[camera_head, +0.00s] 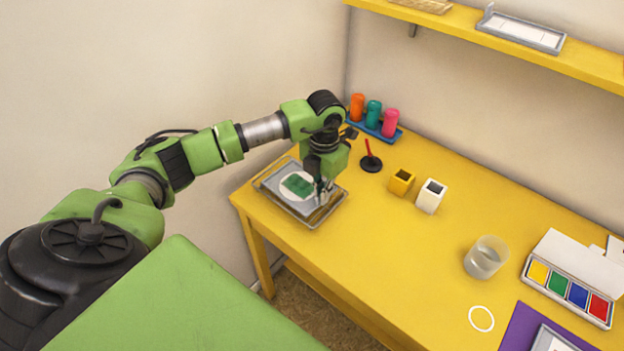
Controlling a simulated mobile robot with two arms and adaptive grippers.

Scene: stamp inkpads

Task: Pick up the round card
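A round white card (286,179) with a green mark on it lies in a grey tray (300,213) at the left end of the yellow table. My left gripper (323,197) points down over the right side of the tray, at the card's right edge. Its fingers are small in the view, so I cannot tell whether they touch the card or how wide they stand. My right gripper is not in view.
The table's middle front is clear.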

